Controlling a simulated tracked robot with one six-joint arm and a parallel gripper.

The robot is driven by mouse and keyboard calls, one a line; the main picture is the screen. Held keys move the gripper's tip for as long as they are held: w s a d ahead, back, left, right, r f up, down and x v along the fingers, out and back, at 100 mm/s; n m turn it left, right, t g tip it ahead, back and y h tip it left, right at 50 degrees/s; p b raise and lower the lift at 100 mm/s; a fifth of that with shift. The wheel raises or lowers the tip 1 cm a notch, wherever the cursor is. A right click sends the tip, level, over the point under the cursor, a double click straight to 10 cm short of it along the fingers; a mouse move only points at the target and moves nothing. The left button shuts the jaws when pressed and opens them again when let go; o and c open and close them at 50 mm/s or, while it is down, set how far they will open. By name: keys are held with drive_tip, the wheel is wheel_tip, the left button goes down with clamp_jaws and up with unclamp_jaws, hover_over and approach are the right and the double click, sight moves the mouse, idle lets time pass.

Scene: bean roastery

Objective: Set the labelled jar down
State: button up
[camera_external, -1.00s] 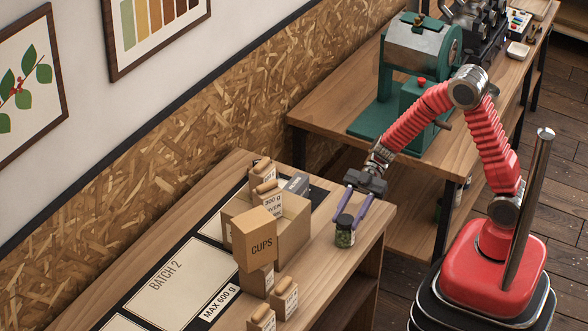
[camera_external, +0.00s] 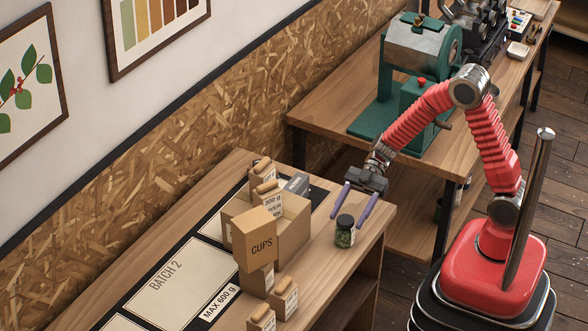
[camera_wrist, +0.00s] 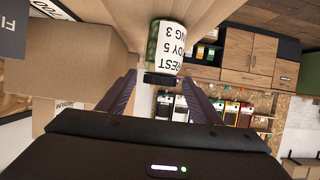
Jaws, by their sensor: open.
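The labelled jar (camera_external: 345,233) is a small glass jar with green contents, a dark lid and a white label. It stands upright on the wooden bench (camera_external: 325,270), near its right end. My gripper (camera_external: 353,207) is open, its two purple fingers spread apart around the jar's lid end. In the wrist view the jar (camera_wrist: 167,46) shows upside down, its printed label partly readable, between and beyond the fingertips. Neither finger visibly touches it.
An open cardboard box (camera_external: 293,229) with packages in it stands just left of the jar. A "CUPS" carton (camera_external: 256,240) and several labelled blocks stand nearer the front. A green machine (camera_external: 418,70) is on another bench behind. The bench right of the jar is clear.

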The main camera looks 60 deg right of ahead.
drive_tip(key=v, duration=1.1)
drive_tip(key=shift+r, duration=0.1)
idle(0.4)
